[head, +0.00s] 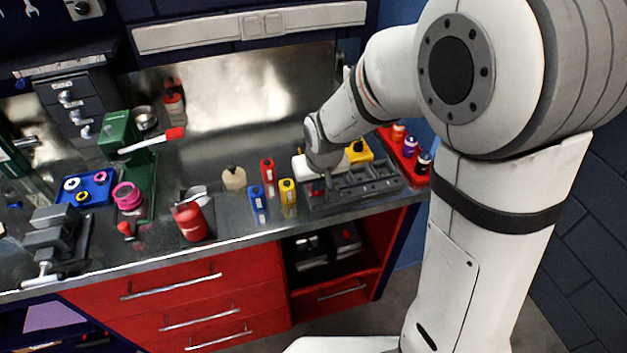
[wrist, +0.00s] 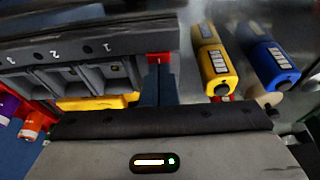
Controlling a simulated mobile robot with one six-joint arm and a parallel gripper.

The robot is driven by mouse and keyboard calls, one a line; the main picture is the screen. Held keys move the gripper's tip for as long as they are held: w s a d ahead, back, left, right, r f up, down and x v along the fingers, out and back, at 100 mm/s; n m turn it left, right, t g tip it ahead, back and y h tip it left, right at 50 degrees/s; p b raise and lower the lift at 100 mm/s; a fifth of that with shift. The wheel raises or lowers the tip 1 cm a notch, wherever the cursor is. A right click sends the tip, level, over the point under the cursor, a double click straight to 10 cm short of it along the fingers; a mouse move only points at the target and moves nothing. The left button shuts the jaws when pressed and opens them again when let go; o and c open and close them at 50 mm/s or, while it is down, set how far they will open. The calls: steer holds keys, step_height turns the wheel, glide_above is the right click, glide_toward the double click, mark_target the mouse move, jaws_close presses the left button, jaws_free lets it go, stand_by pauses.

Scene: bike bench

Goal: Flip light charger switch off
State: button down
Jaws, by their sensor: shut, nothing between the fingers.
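The light charger (head: 365,190) is a dark grey rack of open slots near the right end of the bench. In the wrist view the charger (wrist: 75,52) shows numbered slots, empty where visible. A small red piece (wrist: 158,58), which may be its switch, is at the charger's end by my fingertips. My gripper (wrist: 158,85) is shut and empty, its dark fingers together at that end. In the head view my gripper (head: 316,182) is low over the charger's left end. Whether it touches, and the switch's position, I cannot tell.
Yellow (head: 288,190), blue (head: 257,203) and red (head: 267,170) lights stand left of the charger. A yellow block (head: 359,151) lies behind it. A red tray (head: 412,165) of small bottles is at its right.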

mark_target(318, 193)
steer(key=shift+r, duration=0.35)
steer(key=p+v, duration=0.2)
steer(key=v, duration=0.1)
steer(key=p+v, duration=0.1)
steer(key=shift+w+r, duration=0.35)
steer(key=b+v, duration=0.1)
steer(key=v, duration=0.7)
steer(key=shift+s+r+b, duration=0.3)
steer(key=shift+s, duration=0.2)
